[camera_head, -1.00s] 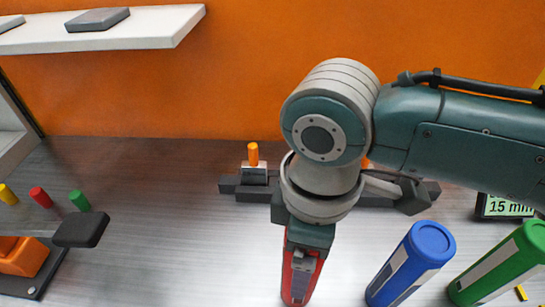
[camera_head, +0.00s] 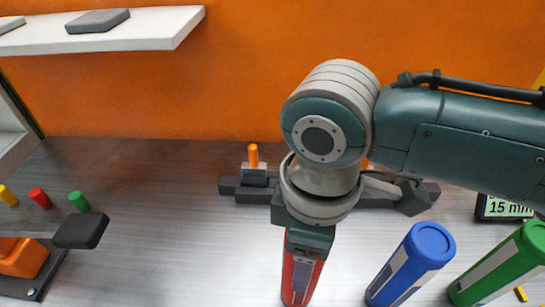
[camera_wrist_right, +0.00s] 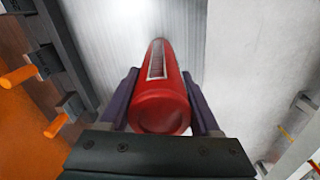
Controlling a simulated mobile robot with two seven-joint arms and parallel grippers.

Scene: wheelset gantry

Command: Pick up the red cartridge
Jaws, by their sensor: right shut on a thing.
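The red cartridge (camera_head: 291,278) stands upright under my right arm in the head view, left of the blue cartridge. My right gripper (camera_head: 305,265) comes down over it, and its wrist hides the cartridge's top. In the right wrist view the red cartridge (camera_wrist_right: 160,98) lies between the two fingers of my right gripper (camera_wrist_right: 160,105), with a pale label strip on its side. The fingers are shut on it. I cannot tell whether its base touches the table. My left gripper is not in view.
A blue cartridge (camera_head: 411,264) and a green cartridge (camera_head: 505,265) stand close to the right. A dark rail with orange pegs (camera_head: 253,156) lies behind my right arm. Small coloured pegs (camera_head: 40,198) and an orange block (camera_head: 22,258) are at left. The table's middle left is clear.

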